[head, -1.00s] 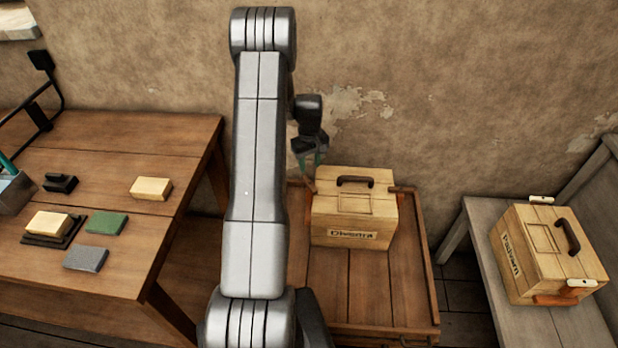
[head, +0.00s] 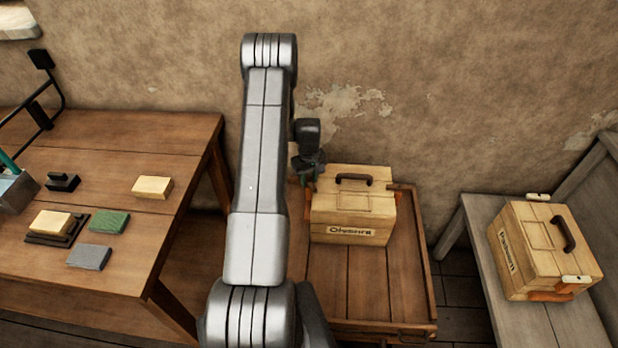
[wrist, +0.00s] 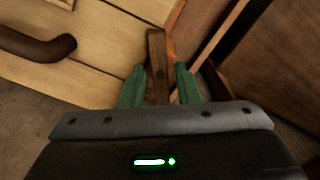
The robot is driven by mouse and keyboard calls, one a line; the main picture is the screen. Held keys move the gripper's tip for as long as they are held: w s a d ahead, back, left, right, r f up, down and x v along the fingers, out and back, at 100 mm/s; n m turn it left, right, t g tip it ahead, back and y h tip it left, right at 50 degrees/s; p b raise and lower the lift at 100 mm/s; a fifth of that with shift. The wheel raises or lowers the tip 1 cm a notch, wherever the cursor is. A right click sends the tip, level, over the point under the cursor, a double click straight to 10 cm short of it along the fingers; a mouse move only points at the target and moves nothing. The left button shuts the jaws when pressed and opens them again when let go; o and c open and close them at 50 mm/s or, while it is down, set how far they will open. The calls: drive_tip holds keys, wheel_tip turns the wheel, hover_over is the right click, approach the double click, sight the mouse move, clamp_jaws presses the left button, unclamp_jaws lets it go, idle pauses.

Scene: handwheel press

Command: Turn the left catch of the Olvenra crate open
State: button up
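The Olvenra crate (head: 352,215) is pale wood with a dark handle and a front label. It stands on a low wooden platform (head: 385,315), and its lid (wrist: 100,55) fills the upper left of the wrist view. The left catch (wrist: 157,60) is a brown wooden bar with a dark pivot spot, at the lid's edge. My gripper (wrist: 160,86) is open, with one green finger on each side of the catch's near end. Small gaps seem to show between fingers and bar. In the head view my gripper (head: 308,178) is at the crate's left side and hides the left catch.
Another similar crate (head: 540,265) stands on a grey bench at right. A wooden table (head: 110,185) with small blocks is at left. The wall is close behind the crate. The platform in front of the crate is clear.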

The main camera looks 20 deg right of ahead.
clamp_jaws()
drive_tip(key=shift+b, duration=0.3)
drive_tip(key=shift+f+m+b, duration=0.2)
drive_tip(key=shift+m+b, duration=0.3)
drive_tip(key=shift+b, duration=0.35)
drive_tip(key=m+b, duration=0.2)
drive_tip(key=b, duration=0.1)
drive_tip(key=shift+r+m+b, duration=0.2)
drive_tip(key=shift+m+b, duration=1.4)
drive_tip(key=shift+m, duration=0.1)
drive_tip(key=shift+o, duration=1.6)
unclamp_jaws()
